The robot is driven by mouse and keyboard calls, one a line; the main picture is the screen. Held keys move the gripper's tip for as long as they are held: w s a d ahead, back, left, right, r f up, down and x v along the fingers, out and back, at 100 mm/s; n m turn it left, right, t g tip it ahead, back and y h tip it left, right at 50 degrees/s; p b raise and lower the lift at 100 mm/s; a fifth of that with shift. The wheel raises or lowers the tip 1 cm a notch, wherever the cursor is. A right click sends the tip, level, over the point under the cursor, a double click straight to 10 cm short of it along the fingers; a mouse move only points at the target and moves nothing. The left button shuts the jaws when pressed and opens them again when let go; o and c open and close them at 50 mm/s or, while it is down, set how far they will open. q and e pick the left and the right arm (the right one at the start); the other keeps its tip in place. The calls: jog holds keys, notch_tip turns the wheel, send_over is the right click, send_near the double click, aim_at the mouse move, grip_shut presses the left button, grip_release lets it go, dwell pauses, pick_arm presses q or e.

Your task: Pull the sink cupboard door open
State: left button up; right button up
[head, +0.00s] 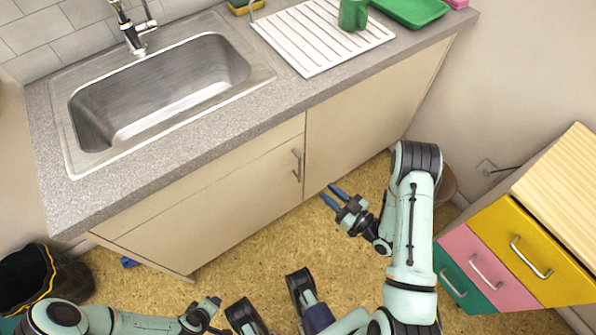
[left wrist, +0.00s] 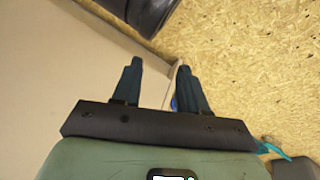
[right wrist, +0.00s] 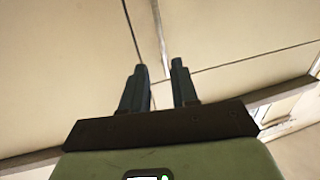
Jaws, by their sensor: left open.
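The cream sink cupboard door (head: 210,215) is below the sink and looks shut. Its metal bar handle (head: 297,165) is near the upper right corner, beside the seam with the neighbouring door. My right gripper (head: 332,195) is open and empty, in front of the cupboard front, lower right of the handle in the head view. In the right wrist view the handle (right wrist: 161,38) shows ahead of the spread fingers (right wrist: 159,70), apart from them. My left gripper (head: 212,302) is low at the bottom of the head view. In the left wrist view its fingers (left wrist: 160,70) are apart and empty.
A neighbouring cupboard door (head: 365,120) is to the right. A coloured drawer unit (head: 565,180) stands at the right. A dark bin (head: 25,280) stands at the lower left. A small blue thing (head: 129,262) lies by the cupboard base. The floor (head: 260,245) before the door is mostly clear.

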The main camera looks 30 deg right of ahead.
aim_at(299, 169)
pick_arm(q)
jog(key=shift+g, duration=0.7)
jog(key=s+f, duration=0.1)
jog(key=s+f+b, duration=0.1)
jog(key=s, duration=0.1)
jog(key=s+f+b, duration=0.1)
jog(key=f, duration=0.1)
jog(key=shift+s+a, duration=0.15)
jog(key=shift+a, duration=0.25)
pick_arm(e)
jog(key=x, duration=1.3)
grip_shut()
